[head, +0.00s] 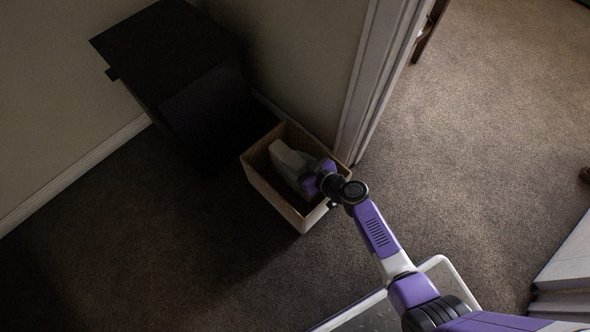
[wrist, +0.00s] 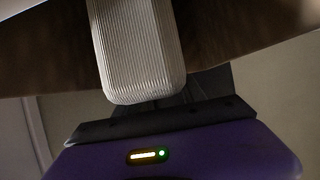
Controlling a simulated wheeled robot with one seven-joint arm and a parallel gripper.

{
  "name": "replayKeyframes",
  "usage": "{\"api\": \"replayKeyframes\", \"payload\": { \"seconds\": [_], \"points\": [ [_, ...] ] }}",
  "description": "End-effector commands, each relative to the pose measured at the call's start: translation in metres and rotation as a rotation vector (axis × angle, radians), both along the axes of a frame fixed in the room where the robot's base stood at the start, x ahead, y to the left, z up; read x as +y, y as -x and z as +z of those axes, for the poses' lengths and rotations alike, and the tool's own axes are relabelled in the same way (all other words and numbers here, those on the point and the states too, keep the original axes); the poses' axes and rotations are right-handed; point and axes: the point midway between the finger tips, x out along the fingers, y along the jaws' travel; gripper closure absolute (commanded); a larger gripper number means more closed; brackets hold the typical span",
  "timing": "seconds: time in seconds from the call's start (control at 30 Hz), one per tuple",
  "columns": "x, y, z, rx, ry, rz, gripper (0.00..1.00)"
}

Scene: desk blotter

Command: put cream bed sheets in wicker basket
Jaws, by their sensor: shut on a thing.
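The wicker basket (head: 267,185) stands on the carpet by the wall corner in the head view; it looks like an open box with tan walls. The cream bed sheets (head: 288,160) are a pale, rounded block, seen over the basket's opening and within its rim. In the wrist view the sheets (wrist: 138,50) show a ribbed side and stand out in front of my gripper. My gripper (head: 308,183) is over the right part of the basket opening and is shut on the sheets. The fingertips are hidden. I cannot tell whether the sheets touch the basket floor.
A dark cabinet (head: 180,75) stands left of and behind the basket. A white door frame (head: 362,85) rises close to the basket's right side. Open carpet (head: 480,130) lies to the right, and more dark carpet (head: 130,235) lies to the left.

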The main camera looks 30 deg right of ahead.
Motion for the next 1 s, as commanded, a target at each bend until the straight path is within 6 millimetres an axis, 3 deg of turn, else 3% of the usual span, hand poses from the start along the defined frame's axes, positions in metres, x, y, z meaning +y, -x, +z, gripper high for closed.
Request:
{"api": "replayKeyframes", "payload": {
  "seconds": [0.27, 0.8, 0.83, 0.9, 1.0],
  "points": [
    [0.000, -0.001, -0.038, 0.000, -0.002, -0.001, 1.00],
    [0.000, 0.000, -0.045, -0.001, 0.000, -0.001, 1.00],
    [0.000, 0.000, -0.044, 0.001, 0.000, 0.000, 0.47],
    [0.000, 0.001, -0.044, 0.001, -0.001, 0.000, 0.33],
    [0.000, 0.001, -0.044, 0.001, -0.001, 0.000, 0.31]
  ]
}}
